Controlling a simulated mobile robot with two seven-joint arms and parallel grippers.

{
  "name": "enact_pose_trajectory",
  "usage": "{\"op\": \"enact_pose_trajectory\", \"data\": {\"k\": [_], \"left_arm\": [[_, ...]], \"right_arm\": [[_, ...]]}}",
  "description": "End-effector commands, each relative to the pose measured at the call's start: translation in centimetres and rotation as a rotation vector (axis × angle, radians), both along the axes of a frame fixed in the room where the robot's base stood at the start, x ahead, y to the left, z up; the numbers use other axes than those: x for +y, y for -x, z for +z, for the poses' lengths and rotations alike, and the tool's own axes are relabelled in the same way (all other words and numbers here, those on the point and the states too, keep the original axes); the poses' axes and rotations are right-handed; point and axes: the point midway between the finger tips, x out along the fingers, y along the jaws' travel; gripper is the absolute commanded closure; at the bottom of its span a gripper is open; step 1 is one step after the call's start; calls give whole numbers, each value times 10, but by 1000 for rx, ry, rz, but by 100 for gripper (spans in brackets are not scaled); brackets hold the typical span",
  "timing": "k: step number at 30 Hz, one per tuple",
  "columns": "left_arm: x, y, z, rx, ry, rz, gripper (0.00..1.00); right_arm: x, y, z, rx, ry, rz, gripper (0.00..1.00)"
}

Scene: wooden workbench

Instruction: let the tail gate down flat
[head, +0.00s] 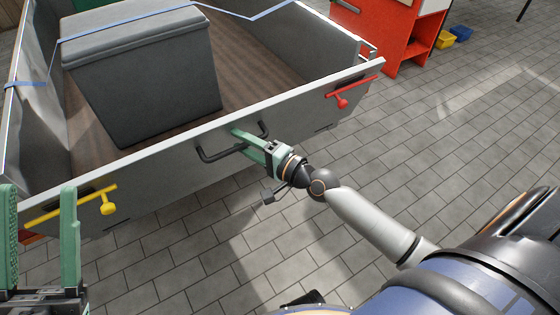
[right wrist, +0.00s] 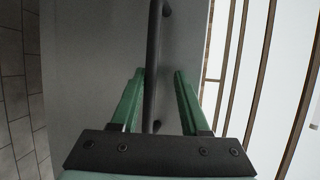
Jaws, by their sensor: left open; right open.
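The grey tail gate (head: 160,182) stands upright across the near end of the trailer bed. It has a yellow latch (head: 107,206) at its left end and a red latch (head: 342,101) at its right end. A black bar handle (head: 206,157) is at its middle. My right gripper (head: 248,132) is open at the handle. In the right wrist view its green fingers (right wrist: 158,75) lie on either side of the handle bar (right wrist: 153,60), with gaps. My left gripper (head: 38,190) is open and empty at the far left, near the yellow latch; one finger overlaps the latch bar's left end in view.
A large grey lidded box (head: 150,75) stands on the wooden trailer bed (head: 250,50), with a blue strap (head: 130,20) over it. A red cabinet (head: 385,35) and yellow (head: 446,40) and blue bins stand at the back right. The tiled floor before the gate looks clear.

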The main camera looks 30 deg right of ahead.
Motion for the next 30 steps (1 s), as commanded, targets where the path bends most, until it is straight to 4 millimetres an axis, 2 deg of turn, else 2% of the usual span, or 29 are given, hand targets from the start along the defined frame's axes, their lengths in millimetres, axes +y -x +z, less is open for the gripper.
{"op": "enact_pose_trajectory", "data": {"k": [30], "left_arm": [[0, 0, -10, 0, 0, 0, 48]], "right_arm": [[-33, 64, 5, -13, 1, -7, 53]]}}
